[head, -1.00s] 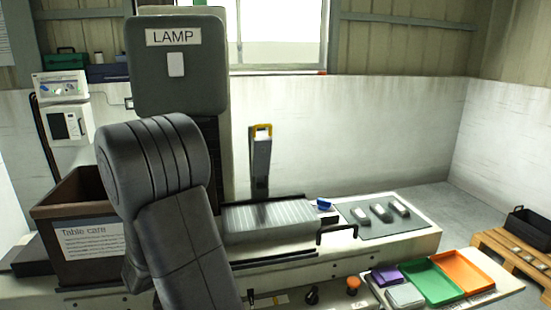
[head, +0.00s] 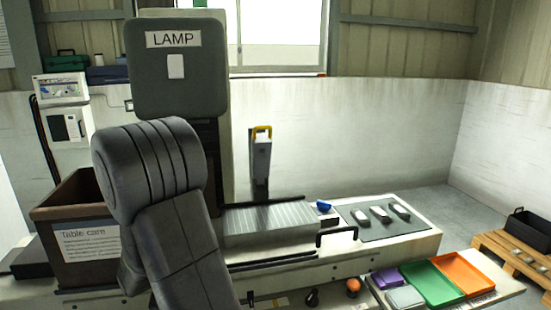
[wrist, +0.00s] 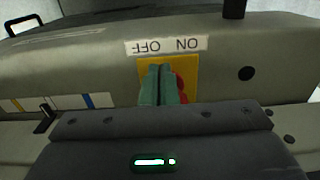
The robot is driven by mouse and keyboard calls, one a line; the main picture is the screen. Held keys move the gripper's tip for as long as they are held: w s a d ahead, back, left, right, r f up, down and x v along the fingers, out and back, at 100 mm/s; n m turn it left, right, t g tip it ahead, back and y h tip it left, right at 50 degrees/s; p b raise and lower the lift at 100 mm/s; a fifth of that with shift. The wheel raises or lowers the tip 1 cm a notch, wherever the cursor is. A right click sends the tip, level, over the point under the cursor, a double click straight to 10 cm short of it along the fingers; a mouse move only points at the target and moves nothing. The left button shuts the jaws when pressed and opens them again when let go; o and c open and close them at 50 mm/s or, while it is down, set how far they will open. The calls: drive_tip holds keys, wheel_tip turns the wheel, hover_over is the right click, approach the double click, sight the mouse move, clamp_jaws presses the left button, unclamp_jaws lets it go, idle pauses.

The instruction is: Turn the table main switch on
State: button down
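The table main switch has a yellow plate (wrist: 154,68) and a red part (wrist: 181,88), seen in the wrist view under a white label (wrist: 166,46) reading ON and OFF upside down. My gripper (wrist: 161,68) is in front of the plate, its two green fingers close together with no visible gap of note. The red part shows just right of the fingers and is partly hidden by them. I cannot tell whether they touch it. In the head view my arm hides the switch and gripper.
A brown Table care bin (head: 62,209) stands left. Green (head: 433,284) and orange (head: 463,272) trays sit at front right.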

drive_tip(key=shift+s+a, duration=0.2)
drive_tip(key=shift+a, duration=0.8)
drive_tip(key=shift+a, duration=0.3)
drive_tip(key=shift+s, duration=0.1)
drive_tip(key=shift+s, duration=0.3)
wheel_tip(320, 180, up, 6)
drive_tip(key=p, duration=0.4)
